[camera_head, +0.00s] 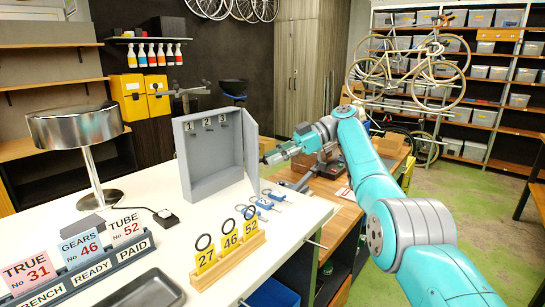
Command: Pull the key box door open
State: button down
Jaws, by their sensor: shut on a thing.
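The grey key box (202,171) stands on the white table, with hooks under the labels 1, 2 and 3 visible inside. Its door (251,146) is at the box's right side and stands open, with the interior facing the front. My gripper (267,158) comes from the right and is at the door's outer side. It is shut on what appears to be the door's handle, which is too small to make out. My teal arm reaches in from the lower right.
Keys with blue tags (265,203) lie right of the box. A wooden holder (230,262) with cards 27, 46 and 52 stands in front. A lamp (75,127), a card rack (88,273) and a dark tray (150,291) are at the left.

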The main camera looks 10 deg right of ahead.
jog(key=shift+f, duration=0.15)
jog(key=c, duration=1)
grip_release()
jog(key=shift+o, duration=0.2)
jog(key=shift+a, duration=0.1)
